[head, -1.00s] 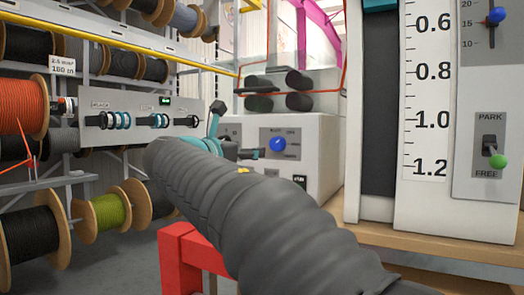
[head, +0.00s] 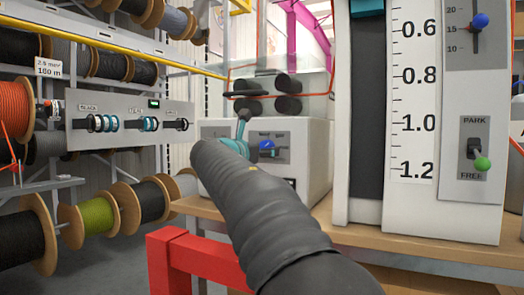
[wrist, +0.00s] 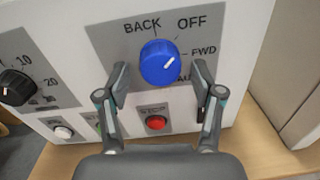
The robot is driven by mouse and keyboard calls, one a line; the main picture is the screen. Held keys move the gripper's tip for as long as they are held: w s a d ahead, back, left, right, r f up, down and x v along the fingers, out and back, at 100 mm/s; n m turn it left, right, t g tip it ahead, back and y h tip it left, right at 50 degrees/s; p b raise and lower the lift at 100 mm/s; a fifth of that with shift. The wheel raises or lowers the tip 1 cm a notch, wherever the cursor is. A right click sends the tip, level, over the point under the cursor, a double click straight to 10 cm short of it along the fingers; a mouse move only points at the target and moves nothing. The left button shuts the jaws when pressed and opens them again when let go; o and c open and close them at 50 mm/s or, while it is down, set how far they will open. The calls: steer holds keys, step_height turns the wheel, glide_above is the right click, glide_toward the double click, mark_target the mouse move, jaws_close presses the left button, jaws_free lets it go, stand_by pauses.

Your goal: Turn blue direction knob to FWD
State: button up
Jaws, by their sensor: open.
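The blue direction knob (wrist: 160,62) is on a grey plate on the front of a white machine box. BACK, OFF and FWD are printed around it, with a partly hidden AU… label below FWD. A short white line shows on the right part of the knob's face; which label it points to is hard to tell. My gripper (wrist: 160,72) is open, one finger left and one right of the knob, with gaps on both sides. In the head view the knob (head: 267,146) shows just right of my gripper, which my arm mostly hides.
A red button (wrist: 156,123) lies below the knob, between my fingers. A black dial (wrist: 16,87) and a white button (wrist: 62,131) are to the left. A wooden bench (head: 350,237) carries the box, and a red frame (head: 190,258) stands in front.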

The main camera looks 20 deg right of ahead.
steer(key=shift+c, duration=0.3)
steer(key=c, duration=1.1)
steer(key=shift+r+m+b, duration=0.15)
steer(key=shift+m+b, duration=0.65)
steer(key=shift+m, duration=3.4)
steer(key=shift+a, duration=0.1)
steer(key=o, duration=1.2)
steer(key=shift+c, duration=0.2)
